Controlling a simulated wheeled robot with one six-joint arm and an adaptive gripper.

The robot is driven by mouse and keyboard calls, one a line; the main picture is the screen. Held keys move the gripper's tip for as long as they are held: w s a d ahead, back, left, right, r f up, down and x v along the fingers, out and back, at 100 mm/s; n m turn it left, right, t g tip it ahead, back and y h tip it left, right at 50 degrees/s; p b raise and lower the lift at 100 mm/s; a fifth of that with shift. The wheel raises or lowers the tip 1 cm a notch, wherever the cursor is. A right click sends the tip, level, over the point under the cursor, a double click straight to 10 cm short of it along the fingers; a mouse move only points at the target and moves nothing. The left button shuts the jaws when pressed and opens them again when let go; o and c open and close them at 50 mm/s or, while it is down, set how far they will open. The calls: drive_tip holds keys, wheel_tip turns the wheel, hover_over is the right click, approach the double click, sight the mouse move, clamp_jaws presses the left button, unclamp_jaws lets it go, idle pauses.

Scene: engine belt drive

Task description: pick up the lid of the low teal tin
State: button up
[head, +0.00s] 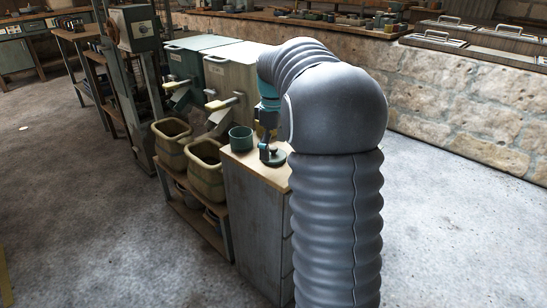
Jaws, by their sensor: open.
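A low, round teal piece with a knob on top (273,157) sits on the wooden top of a grey cabinet. I take it for the low teal tin with its lid, but it is too small to tell lid from tin. My gripper (265,146) points down just above it, close to the knob. It is open, and no held object shows. Whether the fingers touch the knob I cannot tell. My arm hides the area to the right.
A taller teal pot (241,139) stands just left of the low piece. Two yellowish bins (205,166) stand on a low rack left of the cabinet (256,225). Pale and teal machines (235,75) rise behind. A stone wall (460,110) runs at the right; the floor there is clear.

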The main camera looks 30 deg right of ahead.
drive_tip(key=shift+f, duration=0.35)
drive_tip(key=c, duration=1.1)
drive_tip(key=shift+s, duration=0.1)
drive_tip(key=shift+c, duration=0.3)
